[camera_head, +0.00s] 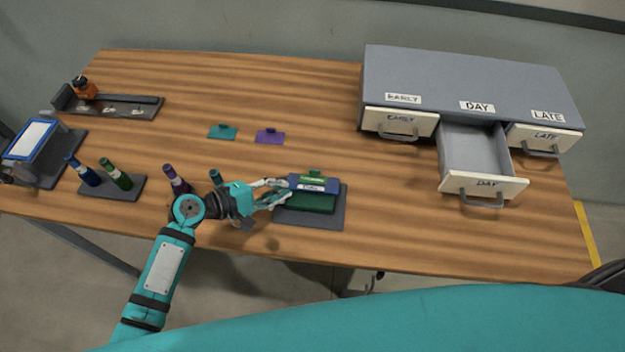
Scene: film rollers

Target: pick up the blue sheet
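A small blue piece (300,183) with a white label, which looks like the blue sheet, sits at the top of a dark green block or holder (310,203). A bright green tab (314,174) shows just behind it. The holder stands on a dark grey pad (341,204). My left gripper (286,190) reaches in from the left, its fingertips at the left end of the blue piece. Its two fingers show slightly apart; whether they touch or grip the piece is too small to tell. My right gripper is not in view.
A teal sheet (222,133) and a purple sheet (270,137) lie on the wooden table (330,110). Rollers (117,174) stand left. A grey cabinet (460,80) at the back right has its middle DAY drawer (484,188) open. The table between the holder and cabinet is clear.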

